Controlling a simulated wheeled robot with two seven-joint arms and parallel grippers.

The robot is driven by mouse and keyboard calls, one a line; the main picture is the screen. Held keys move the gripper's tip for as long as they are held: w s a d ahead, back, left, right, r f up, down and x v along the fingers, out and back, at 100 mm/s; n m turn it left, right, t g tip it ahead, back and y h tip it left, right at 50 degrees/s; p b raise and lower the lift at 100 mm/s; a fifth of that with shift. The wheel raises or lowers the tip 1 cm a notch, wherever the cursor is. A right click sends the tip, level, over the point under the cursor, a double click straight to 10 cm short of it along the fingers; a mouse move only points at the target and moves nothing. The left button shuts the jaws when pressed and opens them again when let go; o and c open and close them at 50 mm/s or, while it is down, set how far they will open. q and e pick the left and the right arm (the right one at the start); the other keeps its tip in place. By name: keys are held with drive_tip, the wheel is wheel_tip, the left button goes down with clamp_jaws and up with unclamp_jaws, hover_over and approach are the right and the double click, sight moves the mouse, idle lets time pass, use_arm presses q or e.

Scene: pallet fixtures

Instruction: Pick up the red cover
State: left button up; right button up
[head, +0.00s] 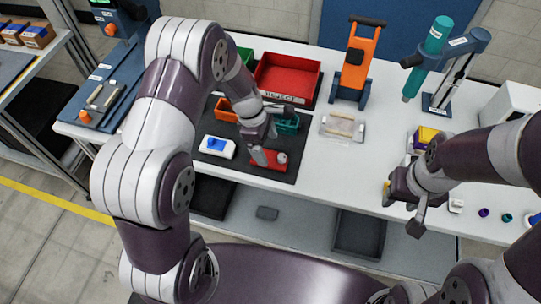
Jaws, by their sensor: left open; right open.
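A red part (269,159) with a small round feature at its right end lies on the dark mat (222,174); it looks like the red cover. My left gripper (262,146) is open, pointing down just above it and hiding part of its back edge. I cannot tell whether the fingers touch it. My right gripper (402,209) is open and empty near the front edge of the table, to the right.
A white-and-blue part (217,147) sits left of the red part. Orange (225,109) and teal (288,122) bins stand behind, with a large red tray (287,77) beyond. A clear tray (342,127) and orange fixture (358,60) stand right. The white table (345,170) between the arms is clear.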

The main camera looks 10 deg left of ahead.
sight(270, 158)
use_arm(q)
drive_tip(key=f, duration=0.2)
drive_tip(key=s+f, duration=0.1)
drive_tip(key=shift+d+f, duration=0.3)
drive_tip(key=shift+w+d+f, duration=0.1)
drive_tip(key=shift+w, duration=0.1)
drive_tip(key=c, duration=1.2)
drive_tip(key=shift+o, duration=0.2)
